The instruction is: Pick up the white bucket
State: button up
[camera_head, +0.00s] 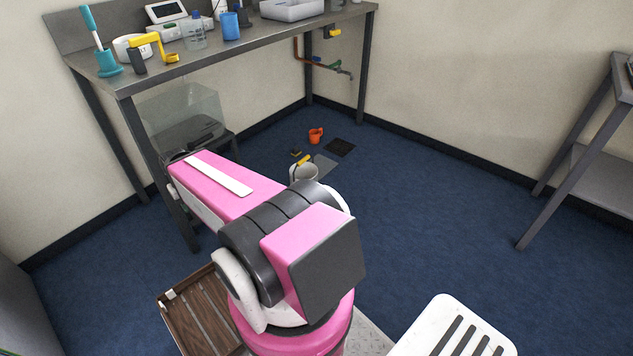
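The white bucket (311,172) stands on the blue floor past my pink arm, near the middle of the head view. A yellow part (304,160) shows at its rim. My arm hides the lower part of the bucket. My arm is folded in the foreground and points up and left. My gripper is not visible in this view.
A small orange jug (316,135), a dark floor grate (340,146) and a small yellowish item (296,152) lie beyond the bucket. A metal table (245,47) with lab items stands behind. A white slotted stool (455,330) and wooden tray (195,318) are close by. Open floor lies right.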

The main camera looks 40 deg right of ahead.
aim_at(303, 169)
jog(key=z, duration=1.45)
jog(key=i+j, duration=0.1)
jog(key=i, duration=0.4)
jog(key=i+j+z, duration=0.1)
jog(key=i, duration=0.45)
